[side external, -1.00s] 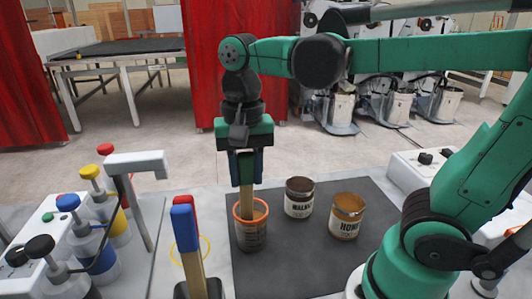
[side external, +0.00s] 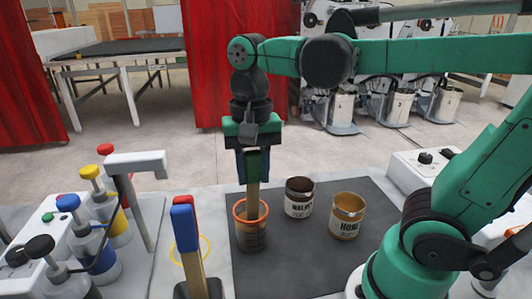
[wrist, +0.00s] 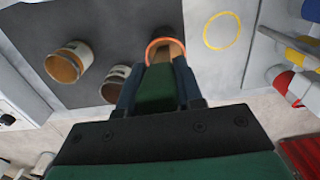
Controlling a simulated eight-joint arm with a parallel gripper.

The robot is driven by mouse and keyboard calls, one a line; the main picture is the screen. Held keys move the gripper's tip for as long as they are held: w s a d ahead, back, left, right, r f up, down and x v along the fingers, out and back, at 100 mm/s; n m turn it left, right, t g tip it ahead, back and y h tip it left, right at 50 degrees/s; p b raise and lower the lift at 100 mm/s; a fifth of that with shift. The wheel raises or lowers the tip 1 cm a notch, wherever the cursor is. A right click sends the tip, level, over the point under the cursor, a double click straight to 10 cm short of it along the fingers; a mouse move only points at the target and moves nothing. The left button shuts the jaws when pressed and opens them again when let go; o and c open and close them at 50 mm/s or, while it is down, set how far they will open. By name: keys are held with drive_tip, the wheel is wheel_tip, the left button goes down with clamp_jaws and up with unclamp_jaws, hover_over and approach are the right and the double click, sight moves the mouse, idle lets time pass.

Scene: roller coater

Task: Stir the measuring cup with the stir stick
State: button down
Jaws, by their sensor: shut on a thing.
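The measuring cup (side external: 251,232) is see-through with an orange rim and stands on the left part of the dark mat (side external: 290,265). Its rim also shows in the wrist view (wrist: 153,44). My gripper (side external: 252,178) is above the cup and shut on a wooden stir stick (side external: 252,198). The stick hangs down through the cup's mouth, and its lower end is hidden or blurred inside the cup. In the wrist view the stick (wrist: 166,53) runs from between my fingers into the cup.
Two labelled cans, one dark (side external: 299,198) and one honey-coloured (side external: 347,215), stand right of the cup. Blue- and red-tipped sticks (side external: 187,245) stand upright in a holder at front left. Pump bottles (side external: 93,245) stand farther left. A yellow ring (side external: 180,250) lies left of the mat.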

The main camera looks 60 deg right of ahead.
drive_tip(key=shift+r, duration=0.1)
wheel_tip(320, 180, up, 9)
drive_tip(key=s+a, duration=0.1)
drive_tip(key=shift+s+a+r, duration=0.15)
drive_tip(key=shift+s+a, duration=0.05)
idle(0.7)
idle(0.3)
drive_tip(key=shift+r, duration=2)
